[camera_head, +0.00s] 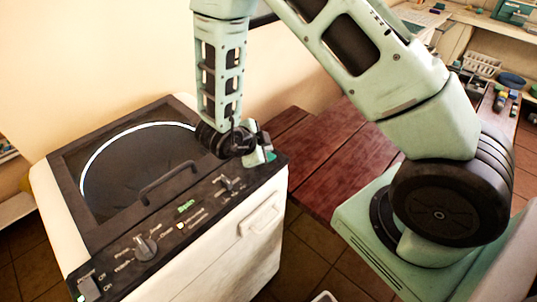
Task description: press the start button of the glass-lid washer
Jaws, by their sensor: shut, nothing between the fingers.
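The glass-lid washer (262,222) is a white box at the left with a dark top. Its lid (130,165) is down, with a round dark glass, a pale ring and a black handle. My gripper (262,157) is shut and empty, pointing down over the panel's right end. I cannot tell whether it touches. Which control is the start button is unclear; the gripper may hide it.
A reddish wooden bench (330,150) stands right of the washer. A shelf (495,30) at the back right holds a white rack (482,64) and a dark blue bowl (511,80). Tiled floor (305,245) shows in front. A plain wall stands behind the washer.

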